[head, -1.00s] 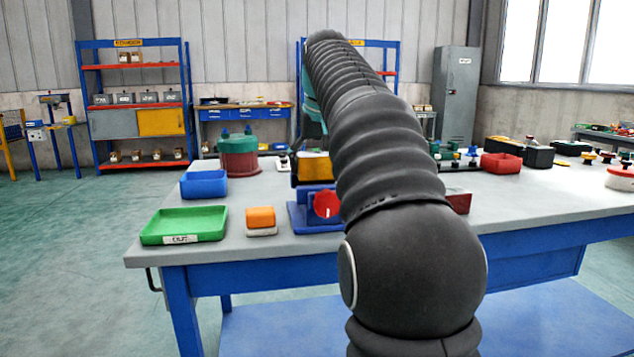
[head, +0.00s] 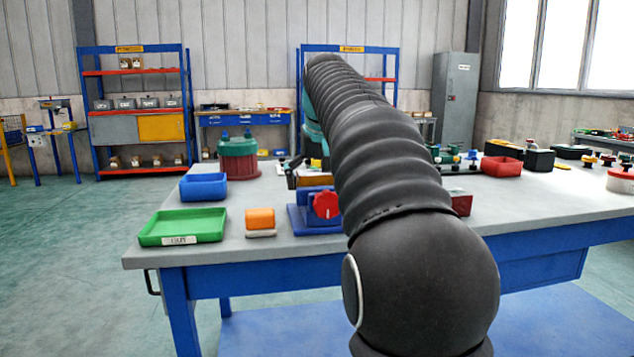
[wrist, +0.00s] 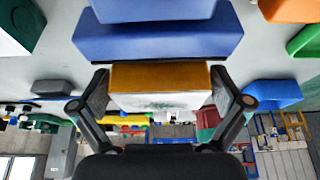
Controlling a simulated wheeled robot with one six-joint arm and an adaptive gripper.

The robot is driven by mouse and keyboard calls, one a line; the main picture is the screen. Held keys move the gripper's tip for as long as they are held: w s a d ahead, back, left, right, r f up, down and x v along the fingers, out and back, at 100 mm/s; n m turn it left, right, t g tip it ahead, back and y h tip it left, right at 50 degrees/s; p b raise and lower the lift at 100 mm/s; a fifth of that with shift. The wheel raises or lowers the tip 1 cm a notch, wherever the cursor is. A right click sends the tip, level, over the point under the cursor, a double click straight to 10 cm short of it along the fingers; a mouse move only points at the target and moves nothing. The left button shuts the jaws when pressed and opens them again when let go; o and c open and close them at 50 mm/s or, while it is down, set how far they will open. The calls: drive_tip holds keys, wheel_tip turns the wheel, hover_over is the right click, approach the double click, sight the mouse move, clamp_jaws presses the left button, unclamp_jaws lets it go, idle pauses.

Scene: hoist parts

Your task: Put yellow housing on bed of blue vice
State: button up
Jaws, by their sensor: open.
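The blue vice (head: 300,219), with a red knob (head: 326,205), stands near the bench's front edge, partly behind my arm. The vice (wrist: 155,42) fills the upper middle of the wrist view. The yellow housing (wrist: 160,75) has a yellow side and a pale grey face, and lies right against the vice's blue edge in that view. In the head view the housing (head: 312,182) shows as a yellow strip just above the vice; its underside is hidden, so I cannot tell what it rests on. My gripper (wrist: 158,92) is open, with one finger close on each side of the housing.
An orange block (head: 260,218), a green tray (head: 160,240) and a blue bin (head: 205,196) lie left of the vice. A green and red pot (head: 238,160) stands behind. A red bin (head: 502,167) is at the right. The right front of the bench is clear.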

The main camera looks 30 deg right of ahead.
drive_tip(key=p+v, duration=0.2)
drive_tip(key=v, duration=0.8)
drive_tip(key=shift+r+p, duration=0.25)
drive_tip(key=shift+p, duration=0.1)
drive_tip(key=shift+v, duration=0.95)
drive_tip(key=s+a+f+n, duration=0.1)
drive_tip(key=s+a+f, duration=0.4)
drive_tip(key=s+f, duration=0.3)
drive_tip(key=s+a+f+n, duration=0.1)
drive_tip(key=s+a+f, duration=0.4)
drive_tip(key=f, duration=0.9)
drive_tip(key=s+a+f+n+t+y, duration=0.1)
drive_tip(key=s+a+f, duration=0.4)
drive_tip(key=s+f, duration=0.5)
drive_tip(key=shift+s+a+f, duration=0.2)
drive_tip(key=shift+s+f, duration=0.2)
drive_tip(key=shift+f, duration=0.3)
